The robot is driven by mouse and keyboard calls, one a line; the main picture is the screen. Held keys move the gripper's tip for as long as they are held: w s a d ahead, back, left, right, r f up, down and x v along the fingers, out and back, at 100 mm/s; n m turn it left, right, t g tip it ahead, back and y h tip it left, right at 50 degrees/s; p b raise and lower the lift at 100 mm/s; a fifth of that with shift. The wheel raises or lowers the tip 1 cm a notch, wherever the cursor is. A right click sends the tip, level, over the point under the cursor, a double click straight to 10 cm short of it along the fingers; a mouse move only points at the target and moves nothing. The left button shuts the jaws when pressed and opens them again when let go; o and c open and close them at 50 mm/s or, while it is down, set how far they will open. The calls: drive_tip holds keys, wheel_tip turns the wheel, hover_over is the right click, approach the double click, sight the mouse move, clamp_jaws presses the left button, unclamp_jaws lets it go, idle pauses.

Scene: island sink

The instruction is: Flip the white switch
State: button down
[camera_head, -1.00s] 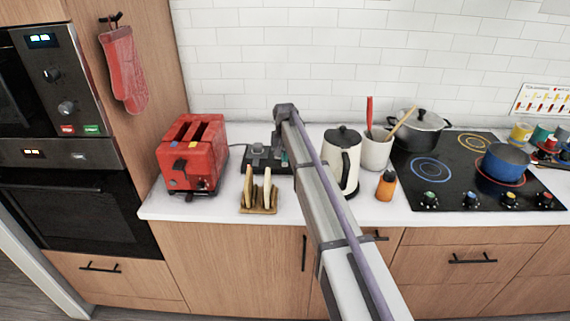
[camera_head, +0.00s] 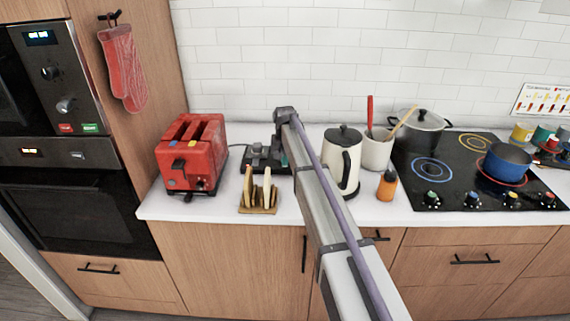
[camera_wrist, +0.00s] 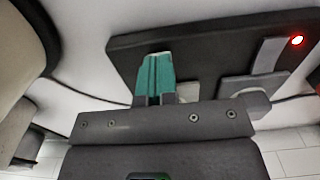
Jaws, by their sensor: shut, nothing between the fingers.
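A dark switch panel (camera_head: 262,158) lies on the counter between the red toaster and the kettle, partly behind my arm. In the wrist view the dark panel (camera_wrist: 125,48) fills the upper middle, with a lit red lamp (camera_wrist: 297,40), a flat grey piece (camera_wrist: 268,55) and a rounded grey piece (camera_wrist: 240,86). A small pale piece, possibly the white switch (camera_wrist: 188,91), shows just right of my gripper's fingertips and is partly hidden by them. My gripper (camera_wrist: 154,62) has teal fingertips, shut and empty, over the panel's edge. Contact cannot be told.
The red toaster (camera_head: 190,155) stands left of the panel, the toast rack (camera_head: 258,207) in front. The white kettle (camera_head: 346,160) stands close to the right of my arm. An orange bottle (camera_head: 387,186), utensil pot (camera_head: 377,152) and hob (camera_head: 450,180) are farther right.

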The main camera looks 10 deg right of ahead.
wheel_tip(320, 180, up, 7)
drive_tip(key=p, duration=0.7)
drive_tip(key=shift+f, duration=0.1)
drive_tip(key=s+n, duration=0.2)
drive_tip(key=s, duration=3.7)
drive_tip(key=shift+s+n, duration=0.3)
drive_tip(key=shift+s, duration=0.1)
